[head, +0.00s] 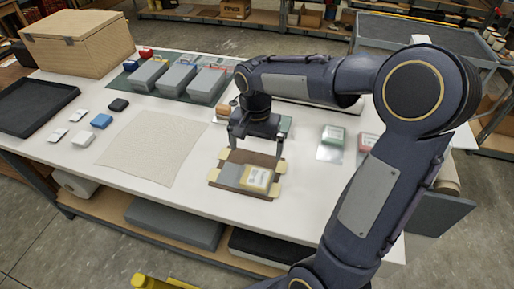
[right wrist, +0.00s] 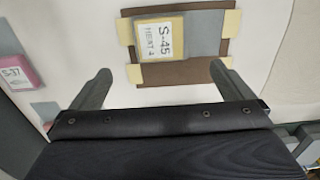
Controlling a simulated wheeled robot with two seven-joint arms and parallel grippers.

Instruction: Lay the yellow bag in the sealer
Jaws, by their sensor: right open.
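The yellow bag (head: 258,178) has a white label and lies on a brown board with pale yellow corner tabs (head: 238,157), beside a flat grey piece (head: 230,175). I take this board to be the sealer. In the right wrist view the bag (right wrist: 159,40) is labelled S-45 and lies flat within the board's edges (right wrist: 185,72). My right gripper (head: 255,154) is open and empty above the board's far edge. Its two fingers (right wrist: 160,72) show apart, with nothing between them and the bag beyond the tips. My left gripper is not in view.
A green bag (head: 333,134) and a red bag (head: 369,142) lie to the right. A beige mat (head: 150,146) lies to the left, with small packets and a black tray (head: 35,107) beyond.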

